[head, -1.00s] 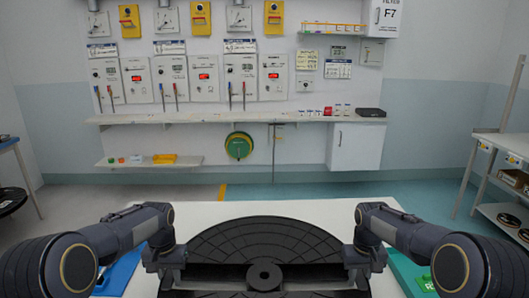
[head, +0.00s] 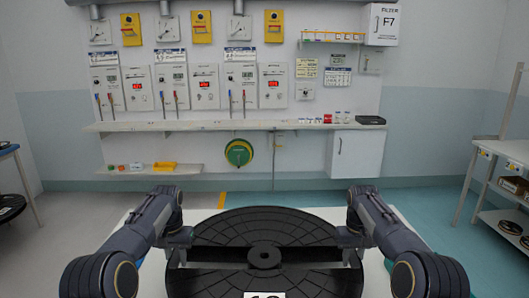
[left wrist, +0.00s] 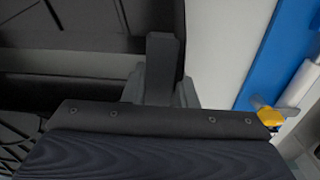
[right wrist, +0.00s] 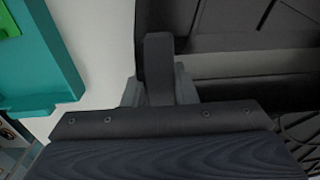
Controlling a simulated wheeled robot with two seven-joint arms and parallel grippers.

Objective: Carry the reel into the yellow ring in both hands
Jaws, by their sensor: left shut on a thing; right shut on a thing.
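The reel (head: 265,225) is a wide black disc with a raised hub in the middle. It is in front of me, over the white table, and a white label (head: 265,294) shows at its near side. My left gripper (head: 181,241) is shut on the reel's left side, and my right gripper (head: 347,240) is shut on its right side. In the left wrist view the reel (left wrist: 85,30) lies against the finger; the right wrist view shows the same with the reel (right wrist: 240,25). I see no yellow ring in any view.
The white table (head: 318,212) is mostly covered by the reel. A blue tray (left wrist: 262,50) and a teal tray (right wrist: 45,50) lie beside it. Open floor stretches beyond to the wall shelf (head: 235,125). A rack (head: 500,190) stands at the right.

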